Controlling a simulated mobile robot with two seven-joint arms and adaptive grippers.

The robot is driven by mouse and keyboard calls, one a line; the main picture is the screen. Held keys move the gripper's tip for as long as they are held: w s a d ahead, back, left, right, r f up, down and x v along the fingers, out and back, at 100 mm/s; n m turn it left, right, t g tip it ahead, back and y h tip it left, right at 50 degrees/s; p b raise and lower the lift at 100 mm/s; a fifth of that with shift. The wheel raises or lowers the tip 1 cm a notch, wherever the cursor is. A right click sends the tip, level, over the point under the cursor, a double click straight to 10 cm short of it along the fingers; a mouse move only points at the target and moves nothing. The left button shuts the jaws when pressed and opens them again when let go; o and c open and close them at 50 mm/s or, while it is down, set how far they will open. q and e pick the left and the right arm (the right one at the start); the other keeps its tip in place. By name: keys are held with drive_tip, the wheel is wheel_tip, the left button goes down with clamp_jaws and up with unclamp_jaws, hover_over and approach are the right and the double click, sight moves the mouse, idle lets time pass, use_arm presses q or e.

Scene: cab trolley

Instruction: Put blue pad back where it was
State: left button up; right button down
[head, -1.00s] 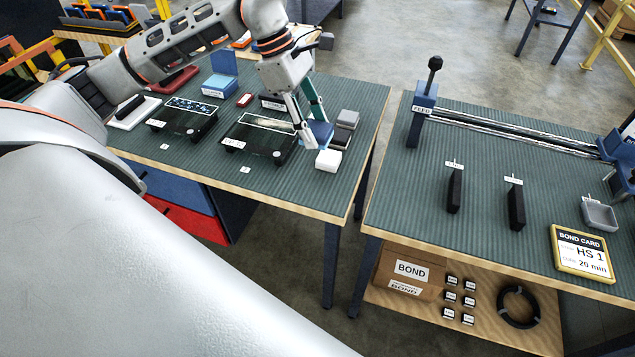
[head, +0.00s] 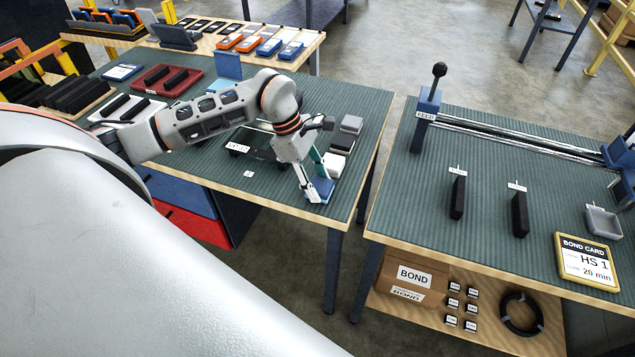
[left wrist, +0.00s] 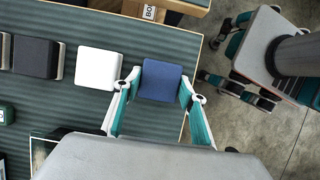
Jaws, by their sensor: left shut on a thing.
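The blue pad (head: 323,186) is at the front end of a short row of pads, by the front right part of the left table. My left gripper (head: 316,192) is shut on it, with a finger on each side; the left wrist view shows the pad (left wrist: 161,81) between the teal fingers. It is on or just above the table top; I cannot tell which. The white pad (head: 333,165) lies beside it, with a small gap in the left wrist view.
Behind the white pad are a black pad (head: 342,145) and a grey pad (head: 351,124). A dark panel (head: 258,143) lies left of the row. A floor gap separates this table from the right table (head: 470,250). Bare table top lies left of the gripper.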

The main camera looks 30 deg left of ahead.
use_arm(q)
drive_tip(key=shift+f, duration=0.25)
drive_tip(key=o, duration=1.2)
drive_tip(key=shift+c, duration=0.2)
drive_tip(key=v, duration=1.2)
drive_tip(key=shift+r, duration=0.1)
